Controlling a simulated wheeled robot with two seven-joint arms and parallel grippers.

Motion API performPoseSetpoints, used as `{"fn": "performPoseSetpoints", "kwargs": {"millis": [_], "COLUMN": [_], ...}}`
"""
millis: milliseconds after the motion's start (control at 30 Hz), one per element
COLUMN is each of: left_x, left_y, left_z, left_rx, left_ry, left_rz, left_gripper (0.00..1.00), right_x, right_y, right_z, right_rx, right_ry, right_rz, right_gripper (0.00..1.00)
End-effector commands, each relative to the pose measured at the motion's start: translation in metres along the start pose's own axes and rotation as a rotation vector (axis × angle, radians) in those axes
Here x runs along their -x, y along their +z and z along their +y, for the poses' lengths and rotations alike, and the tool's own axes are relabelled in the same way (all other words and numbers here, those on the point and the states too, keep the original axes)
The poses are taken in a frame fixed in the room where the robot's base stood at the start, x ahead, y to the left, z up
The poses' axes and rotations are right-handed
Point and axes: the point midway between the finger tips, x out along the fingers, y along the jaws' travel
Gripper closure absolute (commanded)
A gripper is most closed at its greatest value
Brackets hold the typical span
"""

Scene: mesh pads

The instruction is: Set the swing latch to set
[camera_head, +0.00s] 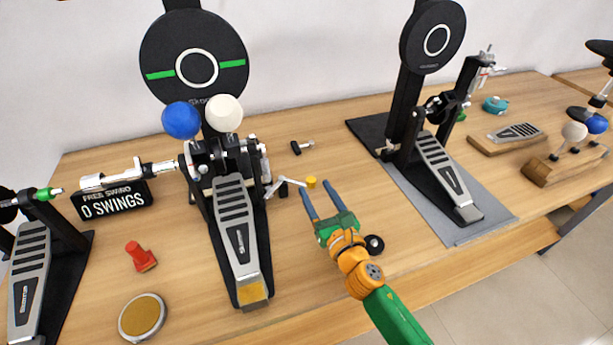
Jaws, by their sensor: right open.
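The swing latch (289,182) seems to be the small silver lever at the right side of the middle drum pedal (233,215). No set marking can be read. My left gripper is out of view.
A second pedal (440,170) stands on a grey plate at the right, and another (28,280) at the left edge. A counter sign (112,200) reads "0 SWINGS". A red peg (140,256), a round gold pad (142,316) and a black ring (374,244) lie on the table.

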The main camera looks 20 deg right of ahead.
Motion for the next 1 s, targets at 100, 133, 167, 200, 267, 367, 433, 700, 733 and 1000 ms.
{"fn": "performPoseSetpoints", "kwargs": {"millis": [100, 133, 167, 200, 267, 367, 433, 700, 733, 1000], "left_x": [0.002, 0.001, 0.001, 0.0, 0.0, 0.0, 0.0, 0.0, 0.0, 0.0], "left_y": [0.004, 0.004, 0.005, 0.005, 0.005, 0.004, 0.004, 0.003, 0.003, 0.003], "left_z": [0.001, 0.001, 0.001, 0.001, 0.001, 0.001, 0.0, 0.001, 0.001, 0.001], "left_rx": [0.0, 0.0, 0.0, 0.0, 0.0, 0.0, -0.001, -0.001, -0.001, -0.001], "left_ry": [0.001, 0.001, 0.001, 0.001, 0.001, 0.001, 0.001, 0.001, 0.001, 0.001], "left_rz": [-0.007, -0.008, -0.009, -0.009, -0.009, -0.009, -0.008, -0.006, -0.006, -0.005], "left_gripper": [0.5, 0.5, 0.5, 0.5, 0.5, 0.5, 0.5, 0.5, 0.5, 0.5], "right_x": [-0.024, -0.029, -0.033, -0.038, -0.042, -0.044, -0.044, -0.043, -0.043, -0.043], "right_y": [0.002, 0.001, 0.0, 0.001, 0.001, 0.0, 0.0, 0.0, 0.0, 0.0], "right_z": [0.0, -0.001, -0.001, -0.001, -0.001, 0.0, 0.0, -0.001, -0.001, -0.001], "right_rx": [-0.003, -0.003, -0.003, -0.004, -0.003, -0.003, -0.003, -0.004, -0.004, -0.005], "right_ry": [-0.001, -0.002, -0.003, -0.003, -0.002, -0.001, -0.001, -0.002, -0.002, -0.002], "right_rz": [-0.002, -0.001, 0.0, 0.0, 0.0, 0.001, 0.002, 0.002, 0.002, 0.002], "right_gripper": [0.41, 0.41, 0.41, 0.41, 0.41, 0.41, 0.41, 0.95, 1.0, 1.0]}}
